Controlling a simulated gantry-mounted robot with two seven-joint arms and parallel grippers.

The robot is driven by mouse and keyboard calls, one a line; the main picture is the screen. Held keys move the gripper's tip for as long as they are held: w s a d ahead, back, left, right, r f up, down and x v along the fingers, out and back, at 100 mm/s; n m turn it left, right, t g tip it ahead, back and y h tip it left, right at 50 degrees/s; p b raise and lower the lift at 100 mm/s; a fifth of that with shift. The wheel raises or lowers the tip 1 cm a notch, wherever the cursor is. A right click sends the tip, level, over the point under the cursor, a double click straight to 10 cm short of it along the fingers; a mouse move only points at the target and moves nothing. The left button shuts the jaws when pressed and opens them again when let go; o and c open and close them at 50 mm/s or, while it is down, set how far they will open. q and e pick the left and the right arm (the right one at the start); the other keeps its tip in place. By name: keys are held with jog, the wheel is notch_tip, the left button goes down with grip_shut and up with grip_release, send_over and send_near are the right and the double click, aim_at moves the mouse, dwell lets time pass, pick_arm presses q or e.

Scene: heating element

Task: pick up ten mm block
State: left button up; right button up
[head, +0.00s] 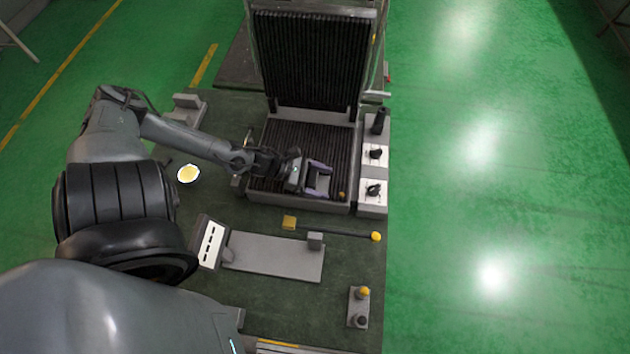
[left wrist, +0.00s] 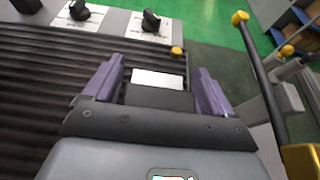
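A small block (left wrist: 158,80) with a pale top and a dark grey near side shows in the left wrist view, between my left gripper's fingers. In the head view a grey block shape (head: 322,184) lies between the fingers, partly hidden by them. I cannot read any size mark on it. My left gripper (head: 318,180) is low over the ribbed black bed (head: 290,140), near its front right corner. In the left wrist view its purple-grey fingers (left wrist: 158,88) are spread, with a visible gap on each side of the block. My right gripper is not in view.
The ribbed lid (head: 315,60) stands open behind the bed. A knob panel (head: 373,165) flanks the bed on the right. In front lie a yellow-ended rod (head: 335,231), a grey plate (head: 270,260) with a small block (head: 315,240), and a box with knobs (head: 358,307).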

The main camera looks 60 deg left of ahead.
pick_arm(q)
jog(key=c, duration=0.9)
jog(key=shift+c, duration=0.7)
jog(key=shift+r, duration=0.15)
